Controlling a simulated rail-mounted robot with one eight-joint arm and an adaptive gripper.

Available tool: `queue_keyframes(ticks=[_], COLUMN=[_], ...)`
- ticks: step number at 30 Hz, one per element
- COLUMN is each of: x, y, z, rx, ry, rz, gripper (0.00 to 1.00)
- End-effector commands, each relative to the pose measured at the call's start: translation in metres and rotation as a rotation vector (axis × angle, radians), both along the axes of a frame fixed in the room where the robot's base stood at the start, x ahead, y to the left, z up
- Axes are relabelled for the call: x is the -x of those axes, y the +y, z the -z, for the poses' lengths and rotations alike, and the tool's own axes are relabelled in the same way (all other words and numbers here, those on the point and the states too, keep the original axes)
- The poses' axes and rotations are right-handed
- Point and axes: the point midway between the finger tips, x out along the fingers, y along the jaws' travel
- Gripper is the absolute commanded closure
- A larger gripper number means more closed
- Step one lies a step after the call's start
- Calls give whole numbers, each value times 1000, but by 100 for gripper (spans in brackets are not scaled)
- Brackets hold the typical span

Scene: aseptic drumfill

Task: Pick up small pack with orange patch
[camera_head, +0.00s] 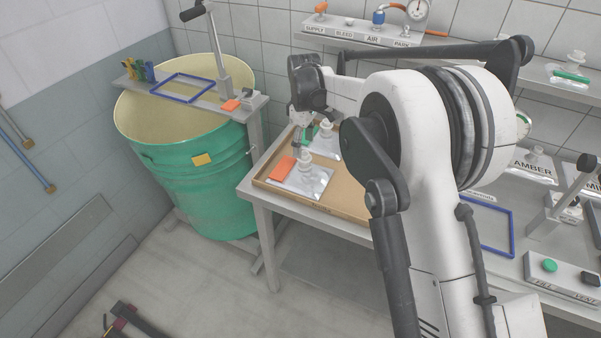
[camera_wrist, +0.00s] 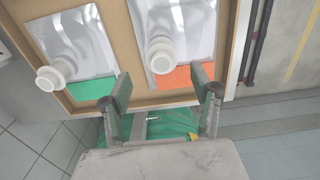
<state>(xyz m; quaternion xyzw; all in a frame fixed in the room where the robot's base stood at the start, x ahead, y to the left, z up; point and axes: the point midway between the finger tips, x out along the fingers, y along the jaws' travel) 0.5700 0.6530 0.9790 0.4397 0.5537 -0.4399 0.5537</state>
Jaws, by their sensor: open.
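The small pack with the orange patch (camera_head: 314,181) lies in the tray at its front left corner, silver with a white spout (camera_head: 305,160). Its orange patch (camera_head: 281,169) is at the left end. In the wrist view the pack (camera_wrist: 190,36) lies ahead of the fingers, its orange patch (camera_wrist: 172,78) nearest them. A second silver pack with a green patch (camera_wrist: 92,87) lies beside it; it also shows behind in the head view (camera_head: 327,148). My gripper (camera_wrist: 166,92) is open and empty, its fingertips by the orange patch. Contact cannot be told.
The brown tray (camera_head: 335,207) sits on a metal table. A green drum (camera_head: 185,165) stands to the left with a blue frame (camera_head: 182,87) on its top bracket. A gauge shelf (camera_head: 365,42) is on the wall behind. My arm covers the tray's right part.

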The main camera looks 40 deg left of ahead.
Motion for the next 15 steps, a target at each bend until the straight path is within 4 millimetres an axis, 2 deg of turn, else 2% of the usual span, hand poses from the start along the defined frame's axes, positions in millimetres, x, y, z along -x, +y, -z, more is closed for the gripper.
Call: queue_keyframes(ticks=[7,15], x=[0,2], y=[-2,-6], z=[15,51], rx=[0,0], ry=[0,0], rz=[1,1], gripper=[41,41])
